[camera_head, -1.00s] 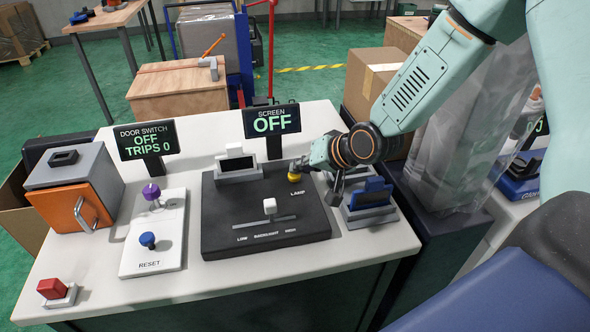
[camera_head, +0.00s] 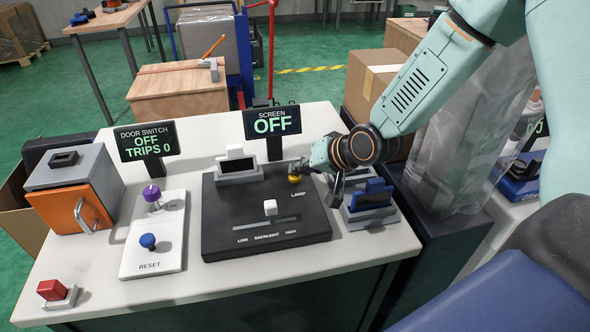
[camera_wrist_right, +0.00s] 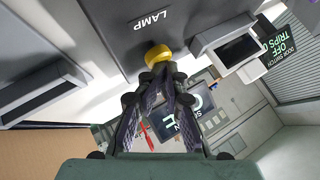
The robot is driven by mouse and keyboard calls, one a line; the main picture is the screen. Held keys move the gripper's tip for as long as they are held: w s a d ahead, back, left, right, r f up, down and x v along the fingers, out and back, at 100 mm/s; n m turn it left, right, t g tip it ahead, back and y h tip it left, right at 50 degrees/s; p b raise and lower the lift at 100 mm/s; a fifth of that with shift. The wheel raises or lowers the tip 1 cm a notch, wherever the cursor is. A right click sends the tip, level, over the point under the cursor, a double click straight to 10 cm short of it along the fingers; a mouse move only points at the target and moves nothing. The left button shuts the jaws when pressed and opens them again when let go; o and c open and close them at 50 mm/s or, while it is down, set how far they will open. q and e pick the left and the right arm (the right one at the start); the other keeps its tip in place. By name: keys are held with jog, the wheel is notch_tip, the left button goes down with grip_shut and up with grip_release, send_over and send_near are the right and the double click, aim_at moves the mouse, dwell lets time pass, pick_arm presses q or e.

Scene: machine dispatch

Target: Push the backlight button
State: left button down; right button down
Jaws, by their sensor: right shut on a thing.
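The dark control panel (camera_head: 225,219) lies on the white table. Its white slider knob (camera_head: 270,207) stands around mid-slot, above the words LOW, BACKLIGHT and HIGH. A yellow button (camera_head: 294,178) sits at the panel's upper right by the word LAMP; the wrist view shows it too (camera_wrist_right: 157,55). My right gripper (camera_head: 303,168) reaches in from the right. Its fingertips (camera_wrist_right: 161,69) are together at the yellow button and shut on it. The screen display (camera_head: 272,122) reads OFF. My left gripper is not in view.
To the left are a white RESET panel (camera_head: 166,250) with purple and blue knobs, a grey box with an orange door (camera_head: 72,207), and a red button (camera_head: 51,289). The table's front strip is clear.

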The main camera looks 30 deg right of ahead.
jog(key=shift+s+a+f, duration=0.1)
jog(key=shift+s+f, duration=0.3)
jog(key=shift+f, duration=0.15)
jog(key=shift+s+f+b, duration=0.25)
jog(key=shift+f+b, duration=0.35)
jog(key=shift+r+p, duration=0.25)
jog(key=shift+p, duration=0.15)
jog(key=r+p, duration=0.1)
jog(key=w+r+p, duration=0.1)
jog(key=shift+r+p, duration=0.2)
jog(key=shift+p, duration=0.15)
notch_tip(320, 180, up, 3)
jog(key=shift+s+r+p, duration=0.15)
jog(key=shift+p, duration=1.05)
jog(key=shift+w, duration=0.25)
